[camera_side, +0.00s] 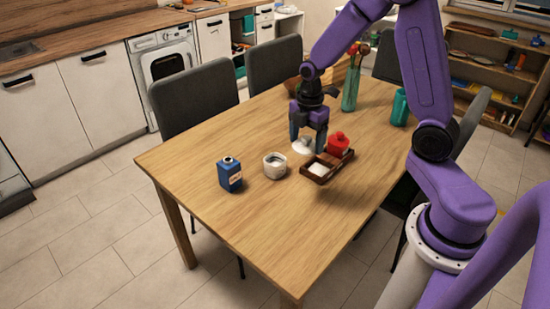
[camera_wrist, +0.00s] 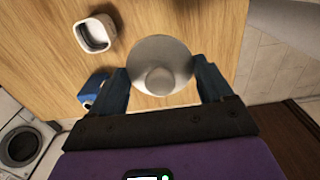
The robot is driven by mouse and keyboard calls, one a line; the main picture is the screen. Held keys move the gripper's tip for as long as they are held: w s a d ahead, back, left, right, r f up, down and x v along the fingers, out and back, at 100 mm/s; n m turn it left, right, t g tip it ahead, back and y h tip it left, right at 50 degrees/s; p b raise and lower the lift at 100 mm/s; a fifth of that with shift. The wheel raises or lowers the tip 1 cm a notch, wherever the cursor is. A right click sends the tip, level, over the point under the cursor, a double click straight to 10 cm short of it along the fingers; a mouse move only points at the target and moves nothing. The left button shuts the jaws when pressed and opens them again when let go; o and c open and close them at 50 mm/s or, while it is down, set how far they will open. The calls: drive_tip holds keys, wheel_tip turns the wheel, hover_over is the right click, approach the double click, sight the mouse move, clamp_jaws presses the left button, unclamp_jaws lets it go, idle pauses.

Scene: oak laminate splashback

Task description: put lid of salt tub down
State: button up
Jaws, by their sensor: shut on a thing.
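The lid of the salt tub (camera_side: 302,147) is a pale round disc with a knob. My gripper (camera_side: 308,141) is shut on it, over the table just left of the wooden tray. In the wrist view the lid (camera_wrist: 160,52) sits between the two dark fingers, its knob towards the camera. The side view does not settle whether the lid touches the table. The white salt tub (camera_side: 275,168) stands open on the table, to the left of my gripper and apart from it. It also shows in the wrist view (camera_wrist: 95,35) at the upper left.
A blue box (camera_side: 230,176) stands left of the tub. A dark wooden tray (camera_side: 319,181) with a red lidded pot (camera_side: 339,143) and something white is close to the right. A vase (camera_side: 351,91) and a green cup (camera_side: 400,107) stand farther back. The table's front is clear.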

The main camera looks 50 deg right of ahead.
drive_tip(key=w+f, duration=0.4)
drive_tip(key=w+d+f, duration=0.1)
drive_tip(key=w+f, duration=0.3)
drive_tip(key=w, duration=0.1)
drive_tip(key=w+d+f, duration=0.1)
drive_tip(key=w+f, duration=0.3)
drive_tip(key=shift+w+d, duration=0.15)
drive_tip(key=shift+w, duration=0.15)
drive_tip(key=shift+f, duration=0.25)
drive_tip(key=shift+f, duration=0.2)
drive_tip(key=o, duration=0.9)
